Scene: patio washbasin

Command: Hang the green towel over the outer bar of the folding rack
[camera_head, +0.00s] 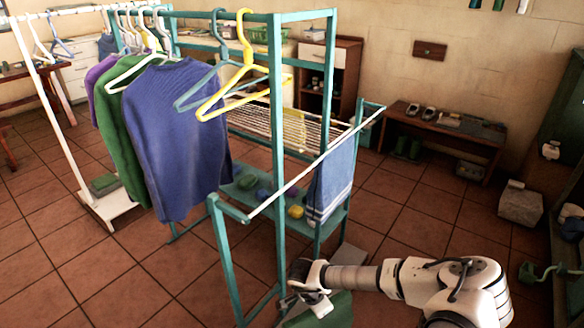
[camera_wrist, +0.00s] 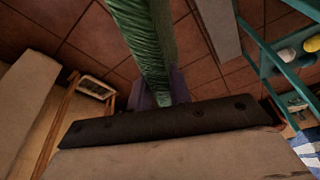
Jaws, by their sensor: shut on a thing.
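The folding rack has a teal frame (camera_head: 226,262) and a white outer bar (camera_head: 300,178) sloping up to the right in the head view. A blue towel with white stripes (camera_head: 333,182) hangs at the bar's far part. My gripper (camera_head: 308,290) is low in front of the rack, below the outer bar and right of its near leg. It is shut on the green towel (camera_head: 328,310), which hangs down and is cut off by the lower picture edge. In the wrist view the green towel (camera_wrist: 147,42) runs as a narrow strip from between the fingers (camera_wrist: 160,96).
A lower shelf holds several folded or rolled items (camera_head: 295,211). A low bench (camera_head: 450,128) stands at the back wall.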

